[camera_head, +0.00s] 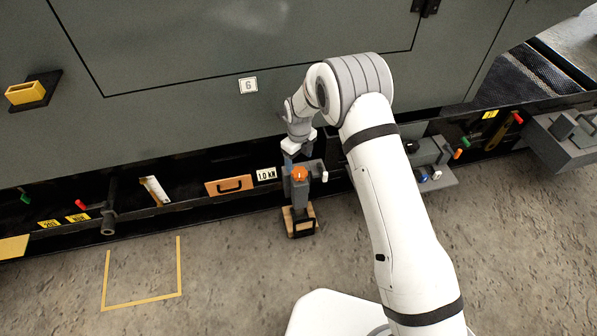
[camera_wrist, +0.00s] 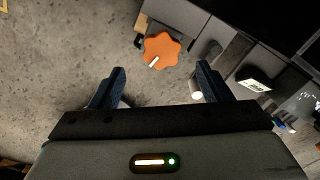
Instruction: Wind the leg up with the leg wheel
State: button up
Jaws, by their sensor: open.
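The leg wheel (camera_head: 299,174) is an orange, lobed knob on top of a grey leg (camera_head: 300,195) at the enclosure's lower edge. The leg stands over a wooden block with a black frame (camera_head: 301,222) on the floor; I cannot tell whether it touches it. In the wrist view the orange wheel (camera_wrist: 162,50) shows a white mark and lies beyond the fingertips, roughly between their lines. My gripper (camera_wrist: 160,78) is open and empty, apart from the wheel. In the head view my gripper (camera_head: 296,152) is just above and behind the wheel, its fingers partly hidden.
The grey enclosure wall (camera_head: 200,110) rises behind, with a "6" label (camera_head: 248,85). A white-capped cylinder (camera_wrist: 196,90) sits close to the right finger. A "1.0 kN" label (camera_head: 266,174) and a handled orange panel (camera_head: 229,185) lie left of the leg.

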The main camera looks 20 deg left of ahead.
aim_at(299, 172)
notch_tip(299, 172, down, 6)
jog(key=shift+f+b, duration=0.2)
jog(key=shift+b, duration=0.75)
